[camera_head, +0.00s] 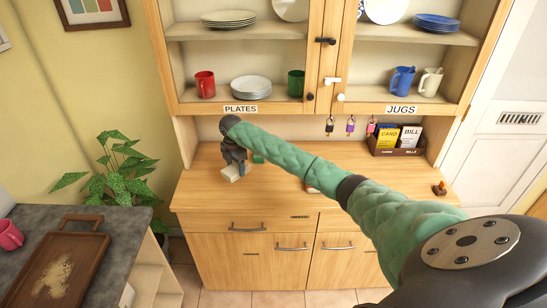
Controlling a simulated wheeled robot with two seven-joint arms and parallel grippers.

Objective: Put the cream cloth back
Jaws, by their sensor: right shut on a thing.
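My right gripper (234,167) is at the left end of the wooden dresser's counter (285,178), its dark fingers pointing down. It is shut on a small cream piece that looks like the cream cloth (236,173), low over or touching the counter; I cannot tell which. The fingers hide part of the cloth. My right arm in its green sleeve crosses the counter from the lower right. My left gripper is not in view.
A card and bill rack (398,150) stands at the counter's right. Shelves above hold plates (251,88), mugs and jugs (402,80). A wooden tray (62,265) lies on the grey worktop at left.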

